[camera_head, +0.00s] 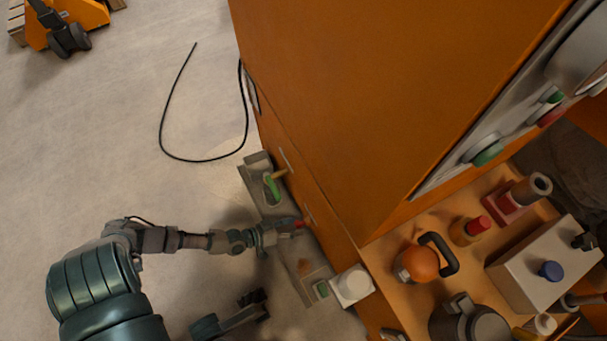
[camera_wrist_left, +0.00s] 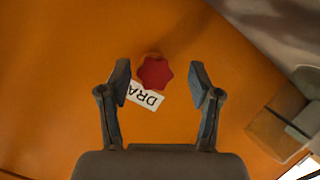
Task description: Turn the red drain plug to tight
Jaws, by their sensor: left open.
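The red drain plug (camera_wrist_left: 154,73) is a star-shaped knob on the orange panel (camera_wrist_left: 60,70) in the left wrist view. My left gripper (camera_wrist_left: 161,82) is open, with one finger on each side of the plug and a visible gap to each. In the head view my left gripper (camera_head: 282,230) reaches the side of the orange cabinet (camera_head: 340,90), and a bit of red plug (camera_head: 299,225) shows at its tips.
A black cable (camera_head: 163,125) lies on the floor.

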